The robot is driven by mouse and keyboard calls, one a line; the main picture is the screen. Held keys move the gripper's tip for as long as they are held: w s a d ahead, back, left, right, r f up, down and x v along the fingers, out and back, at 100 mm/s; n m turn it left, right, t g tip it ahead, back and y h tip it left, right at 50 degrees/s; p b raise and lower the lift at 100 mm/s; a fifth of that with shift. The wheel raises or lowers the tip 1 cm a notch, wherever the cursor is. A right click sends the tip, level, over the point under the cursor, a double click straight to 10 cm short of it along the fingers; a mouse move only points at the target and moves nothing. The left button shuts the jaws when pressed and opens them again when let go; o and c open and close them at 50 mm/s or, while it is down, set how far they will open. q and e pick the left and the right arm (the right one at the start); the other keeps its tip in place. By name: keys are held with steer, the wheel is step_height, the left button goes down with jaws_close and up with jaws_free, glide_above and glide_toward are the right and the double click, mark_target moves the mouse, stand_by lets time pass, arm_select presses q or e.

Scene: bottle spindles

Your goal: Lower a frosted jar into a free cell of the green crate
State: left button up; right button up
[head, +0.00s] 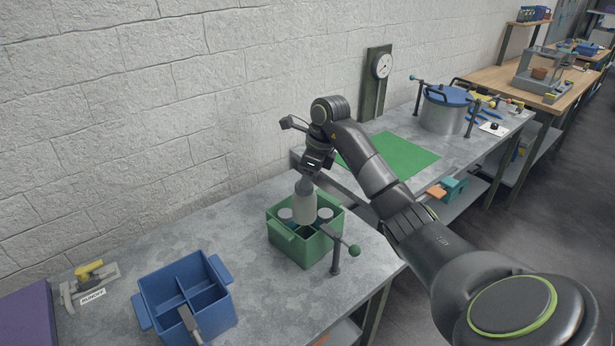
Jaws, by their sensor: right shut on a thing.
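The green crate (288,247) stands on the grey bench near its front edge. My right gripper (305,182) is shut on a frosted jar (304,206), holding it upright over the crate by its narrow grey top. The jar's lower end overlaps the crate opening in the picture; I cannot tell exactly how deep it is. Pale round tops show in the crate on both sides of the held jar, one at left (285,214) and one at right (325,214). A dark cell shows in front of the jar. My left gripper is not in view.
A dark post with a green-knobbed bar (335,258) stands right in front of the green crate. A green mat (402,158) and a steel pot (442,116) lie further right.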

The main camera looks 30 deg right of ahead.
steer(key=shift+d+f, duration=0.2)
steer(key=shift+f, duration=0.4)
steer(key=shift+a+b, duration=0.1)
steer(key=shift+b, duration=0.2)
steer(key=shift+f, duration=0.2)
steer(key=shift+f+b, duration=5.75)
steer(key=shift+f, duration=1)
steer(key=shift+b, duration=0.35)
